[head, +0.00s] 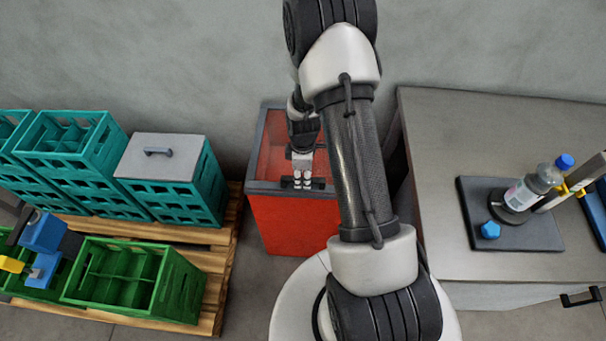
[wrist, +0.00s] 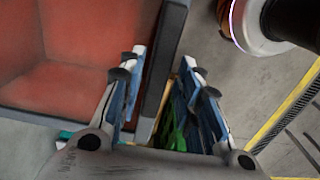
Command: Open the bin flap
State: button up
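The red bin (head: 290,222) stands on the floor in the middle of the head view, with a dark grey rim around its top. Inside the rim, a recessed red area (head: 272,142) shows; I cannot tell whether it is the flap or the bin's inside. A dark bar like a handle (head: 319,184) is at the front rim, partly hidden by my gripper (head: 303,182). In the wrist view, my gripper (wrist: 165,58) is open, its fingers on either side of the grey rim (wrist: 160,75). No grip or contact can be made out. My arm hides the bin's right side.
Left of the bin, a wooden pallet (head: 225,262) holds teal crates (head: 75,150) and a green crate (head: 135,280). A grey table (head: 440,150) with a bottle (head: 530,188) stands to the right. The wall is close behind the bin.

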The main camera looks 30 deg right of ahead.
grip_shut()
jog(key=shift+r, duration=0.1)
dwell(0.4)
